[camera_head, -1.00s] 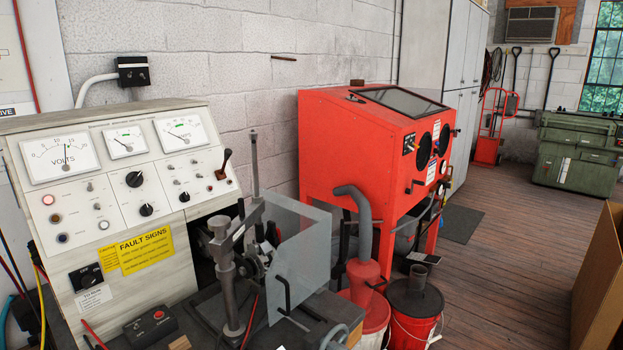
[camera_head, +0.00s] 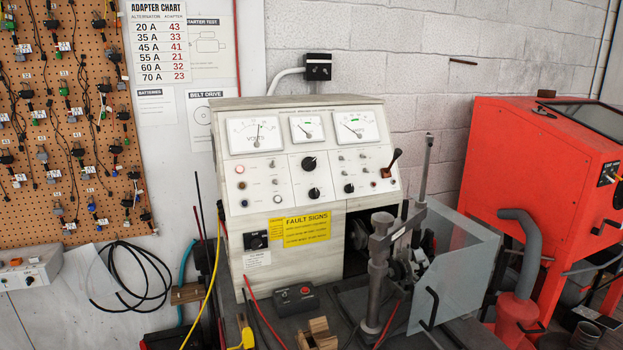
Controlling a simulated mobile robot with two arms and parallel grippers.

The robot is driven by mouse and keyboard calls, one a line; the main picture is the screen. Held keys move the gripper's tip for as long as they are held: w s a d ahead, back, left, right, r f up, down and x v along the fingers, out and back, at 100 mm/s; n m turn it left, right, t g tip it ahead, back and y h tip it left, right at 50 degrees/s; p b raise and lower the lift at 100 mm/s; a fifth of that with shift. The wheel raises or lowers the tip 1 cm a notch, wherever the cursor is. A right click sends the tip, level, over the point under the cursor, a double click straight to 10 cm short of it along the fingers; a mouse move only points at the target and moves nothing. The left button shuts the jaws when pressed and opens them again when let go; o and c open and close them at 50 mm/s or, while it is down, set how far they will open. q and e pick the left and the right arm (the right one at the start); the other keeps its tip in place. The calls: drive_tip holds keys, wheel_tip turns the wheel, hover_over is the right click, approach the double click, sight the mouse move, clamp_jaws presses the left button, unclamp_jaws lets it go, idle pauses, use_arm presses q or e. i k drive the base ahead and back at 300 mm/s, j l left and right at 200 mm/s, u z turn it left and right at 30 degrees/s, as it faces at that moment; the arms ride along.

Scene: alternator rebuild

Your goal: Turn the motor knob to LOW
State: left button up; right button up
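The alternator test bench (camera_head: 238,218) stands in the middle of the view, with a pale sloped panel. A black rotary knob (camera_head: 256,241) on a dark plate sits at its lower left, beside the yellow fault signs label (camera_head: 306,229). Its markings are too small to read. Two more black knobs, an upper one (camera_head: 309,163) and a lower one (camera_head: 313,193), sit mid-panel, and a smaller one (camera_head: 349,188) is to their right. I cannot tell which knob is the motor knob or its setting. Neither gripper is in view.
A black box with a red button (camera_head: 296,297) and a wooden block (camera_head: 318,335) lie on the bench front. A metal post (camera_head: 378,265) and a clear guard (camera_head: 455,275) stand at right. A yellow cable (camera_head: 210,290) hangs at left. A red cabinet (camera_head: 535,170) is far right.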

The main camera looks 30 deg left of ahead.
sight(314, 193)
drive_tip(key=i+l+u, duration=0.55)
drive_tip(key=l, duration=0.2)
drive_tip(key=i+l+u, duration=0.1)
drive_tip(key=l+u, duration=0.15)
drive_tip(key=l, duration=0.15)
